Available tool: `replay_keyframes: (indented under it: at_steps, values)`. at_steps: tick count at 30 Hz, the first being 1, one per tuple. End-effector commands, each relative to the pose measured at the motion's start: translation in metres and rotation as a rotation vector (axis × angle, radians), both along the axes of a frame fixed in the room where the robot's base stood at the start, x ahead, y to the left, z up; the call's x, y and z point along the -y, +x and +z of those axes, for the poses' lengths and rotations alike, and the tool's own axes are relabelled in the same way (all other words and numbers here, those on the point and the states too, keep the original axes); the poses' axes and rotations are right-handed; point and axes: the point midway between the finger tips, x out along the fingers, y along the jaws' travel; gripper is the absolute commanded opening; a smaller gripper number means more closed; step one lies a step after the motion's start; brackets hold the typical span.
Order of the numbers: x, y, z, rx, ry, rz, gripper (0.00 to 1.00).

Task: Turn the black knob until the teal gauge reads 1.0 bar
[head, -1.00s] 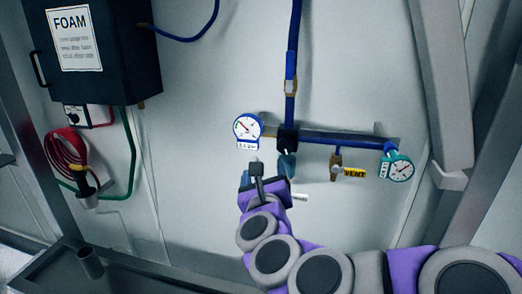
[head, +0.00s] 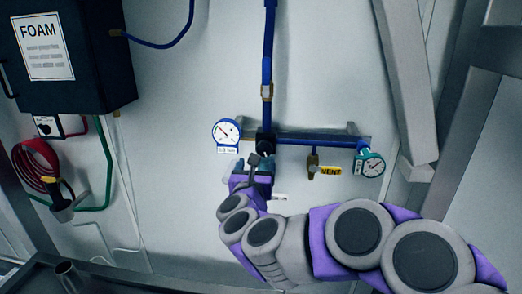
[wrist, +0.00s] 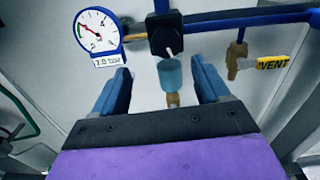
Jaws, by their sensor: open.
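The black knob (wrist: 166,36) sits on the blue pipe, its white mark pointing down and slightly right in the wrist view. In the head view the knob (head: 265,142) is small and partly hidden by my gripper. My gripper (wrist: 161,66) is open and empty, its blue fingers below the knob and on either side of the teal cup (wrist: 171,74) under it. The fingers look apart from the knob. The teal gauge (head: 371,164) is at the right end of the pipe in the head view; its reading is too small to tell.
A blue-rimmed gauge (wrist: 97,31) with a label hangs left of the knob. A brass valve (wrist: 237,59) with a yellow VENT tag (wrist: 273,64) is to the right. A dark FOAM box (head: 75,55) and red hose (head: 37,167) are at the left. Grey beams stand at the right.

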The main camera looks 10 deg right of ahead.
Motion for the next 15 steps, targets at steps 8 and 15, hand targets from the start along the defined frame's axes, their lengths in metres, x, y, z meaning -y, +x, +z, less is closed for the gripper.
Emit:
replay_keyframes:
  at_steps: [8,15]
  values:
    - [0.023,0.047,0.002,0.003,0.000,-0.008,0.75]
    - [0.027,0.075,0.001,0.002,-0.002,-0.005,0.75]
